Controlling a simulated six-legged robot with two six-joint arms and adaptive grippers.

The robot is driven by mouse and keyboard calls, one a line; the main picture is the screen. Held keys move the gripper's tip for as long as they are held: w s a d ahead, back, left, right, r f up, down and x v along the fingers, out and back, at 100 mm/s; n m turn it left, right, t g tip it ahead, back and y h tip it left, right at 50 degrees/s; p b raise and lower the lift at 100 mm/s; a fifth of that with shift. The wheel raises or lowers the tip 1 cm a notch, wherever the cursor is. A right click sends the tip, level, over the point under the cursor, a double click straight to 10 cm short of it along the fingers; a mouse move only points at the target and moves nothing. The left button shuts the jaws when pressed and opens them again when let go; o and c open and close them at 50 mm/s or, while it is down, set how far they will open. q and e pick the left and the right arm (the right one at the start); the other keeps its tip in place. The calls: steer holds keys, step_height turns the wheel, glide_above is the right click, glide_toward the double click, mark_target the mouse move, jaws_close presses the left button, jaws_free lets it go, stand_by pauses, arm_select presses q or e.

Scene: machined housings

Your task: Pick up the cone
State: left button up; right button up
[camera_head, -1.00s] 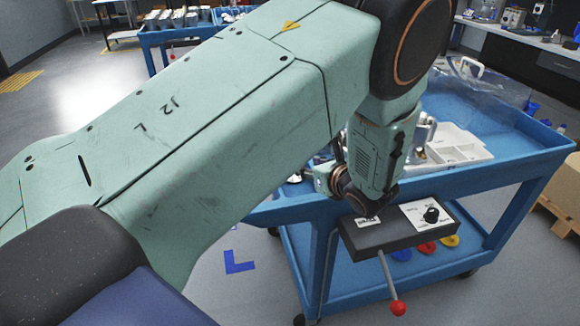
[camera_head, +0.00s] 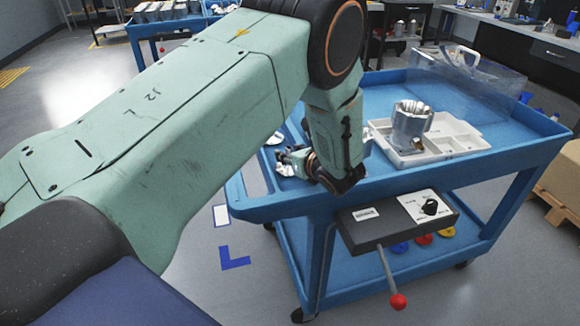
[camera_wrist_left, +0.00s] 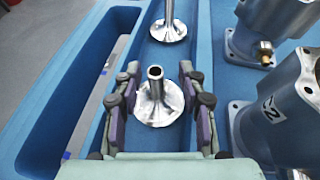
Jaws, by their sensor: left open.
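A shiny metal cone (camera_wrist_left: 160,104) with a wide flared base and a narrow hollow top stands upright in the left wrist view. A second similar cone (camera_wrist_left: 168,30) stands farther off, beyond the fingertips. My left gripper (camera_wrist_left: 158,74) is open, with one finger on each side of the nearer cone; I cannot tell whether either touches it. In the head view my left gripper (camera_head: 292,160) is over the left end of the blue cart (camera_head: 262,208), largely hidden by its wrist, and the cones are hard to make out. My right gripper is not in view.
Metal housings (camera_wrist_left: 277,112) stand close to the right of the gripper in the left wrist view. A white tray (camera_head: 455,143) holding a metal housing (camera_head: 410,124) sits on the cart. A control box with a red-knobbed lever (camera_head: 398,301) hangs at the cart's front.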

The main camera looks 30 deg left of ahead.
arm_select(q)
steer(key=shift+s+a, duration=0.2)
steer(key=shift+a, duration=0.15)
steer(key=shift+c, duration=0.2)
steer(key=shift+w+d, duration=0.15)
steer(key=shift+d, duration=0.05)
steer(key=c, duration=0.6)
steer(key=shift+a, duration=0.15)
jaws_close()
